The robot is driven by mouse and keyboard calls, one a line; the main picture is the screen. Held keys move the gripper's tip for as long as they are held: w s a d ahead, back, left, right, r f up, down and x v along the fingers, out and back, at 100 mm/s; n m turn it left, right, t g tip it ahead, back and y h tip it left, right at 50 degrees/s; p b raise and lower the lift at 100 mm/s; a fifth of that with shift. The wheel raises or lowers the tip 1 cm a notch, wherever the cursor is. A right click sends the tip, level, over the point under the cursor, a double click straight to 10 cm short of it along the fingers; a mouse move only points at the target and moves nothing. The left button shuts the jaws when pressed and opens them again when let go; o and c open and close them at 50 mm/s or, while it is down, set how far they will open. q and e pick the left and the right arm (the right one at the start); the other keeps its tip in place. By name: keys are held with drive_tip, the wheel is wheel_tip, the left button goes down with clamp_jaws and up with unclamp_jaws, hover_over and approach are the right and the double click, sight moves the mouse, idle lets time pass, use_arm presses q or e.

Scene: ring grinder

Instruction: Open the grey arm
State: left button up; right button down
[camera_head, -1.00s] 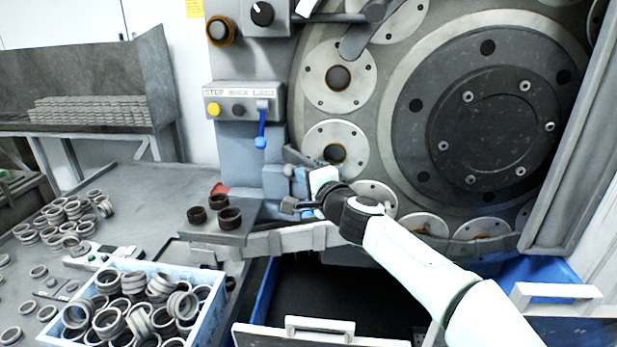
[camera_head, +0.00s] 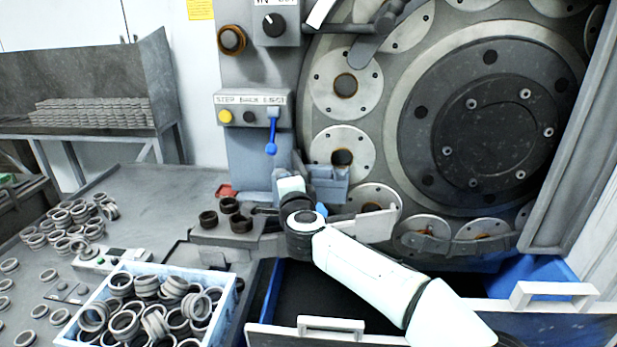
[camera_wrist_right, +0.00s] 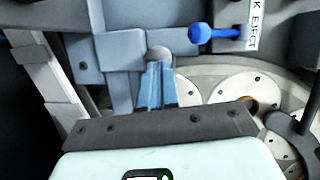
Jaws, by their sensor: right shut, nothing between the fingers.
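A light grey segmented bar (camera_head: 375,228), which looks like the grey arm, lies low across the front of the big round wheel. My right wrist hides part of it. In the right wrist view it runs down the left side (camera_wrist_right: 48,88), apart from my fingers. My right gripper (camera_head: 284,178) is in front of the blue-grey machine block. In the right wrist view its blue fingers (camera_wrist_right: 156,85) are shut, with a small grey rounded knob (camera_wrist_right: 158,53) just past their tips. I cannot tell whether they touch it. My left gripper is out of view.
A blue-knobbed lever (camera_head: 271,140) hangs under the control panel (camera_head: 250,101). Several dark rings (camera_head: 228,205) stand on a small ledge left of my wrist. A blue crate (camera_head: 226,312) of rings sits lower left. An open drawer (camera_head: 300,337) lies below.

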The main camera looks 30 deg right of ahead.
use_arm(q)
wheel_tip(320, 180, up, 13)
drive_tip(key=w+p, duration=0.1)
drive_tip(key=p, duration=1.1)
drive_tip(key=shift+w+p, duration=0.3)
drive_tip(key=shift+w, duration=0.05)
use_arm(e)
drive_tip(key=w+a+m+g+h, duration=0.3)
drive_tip(key=w+a+m+h, duration=0.1)
drive_tip(key=w, duration=0.4)
drive_tip(key=shift+a+m+h, duration=0.4)
drive_tip(key=shift+a+h, duration=0.4)
drive_tip(key=shift+h, duration=0.4)
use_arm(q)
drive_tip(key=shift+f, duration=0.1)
use_arm(e)
drive_tip(key=shift+w, duration=0.15)
